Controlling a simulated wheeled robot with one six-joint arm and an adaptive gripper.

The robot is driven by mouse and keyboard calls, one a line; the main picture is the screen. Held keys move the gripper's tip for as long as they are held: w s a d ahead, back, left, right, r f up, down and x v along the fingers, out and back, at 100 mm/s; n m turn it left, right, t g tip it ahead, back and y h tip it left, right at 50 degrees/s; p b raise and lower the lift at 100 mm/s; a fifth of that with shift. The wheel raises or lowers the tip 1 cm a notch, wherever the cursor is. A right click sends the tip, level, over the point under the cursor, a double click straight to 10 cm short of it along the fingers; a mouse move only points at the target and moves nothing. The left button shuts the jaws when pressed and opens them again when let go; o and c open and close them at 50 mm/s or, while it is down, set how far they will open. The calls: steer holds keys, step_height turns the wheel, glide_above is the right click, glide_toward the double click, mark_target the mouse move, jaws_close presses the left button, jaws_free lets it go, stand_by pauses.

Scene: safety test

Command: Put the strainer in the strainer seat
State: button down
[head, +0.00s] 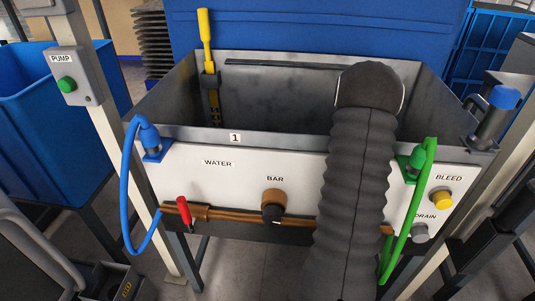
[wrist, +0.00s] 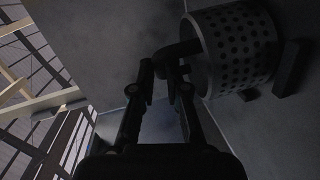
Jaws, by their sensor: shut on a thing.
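The strainer (wrist: 238,48) is a grey perforated cylinder at the upper right of the wrist view. It has a dark handle (wrist: 184,48) on its near side. My gripper (wrist: 166,72) is shut on this handle, its fingers on either side of it. In the head view my arm reaches over the front wall into the grey metal tank, and the gripper and strainer are hidden. Dark blocks (wrist: 291,68) stand close beside the strainer on a grey surface; they may be the strainer seat, but I cannot tell whether the strainer touches them.
The tank (head: 275,95) has a front panel with a blue hose (head: 125,190), a green hose (head: 425,180), a red lever (head: 184,212) and a yellow bleed button (head: 442,199). A yellow-handled tool (head: 205,40) stands at the tank's left. A blue bin (head: 30,100) stands further left.

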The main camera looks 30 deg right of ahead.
steer(key=shift+f, duration=0.1)
steer(key=c, duration=1.2)
jaws_free()
steer(key=shift+b+v, duration=0.3)
steer(key=shift+v, duration=3.45)
steer(key=shift+a, duration=0.1)
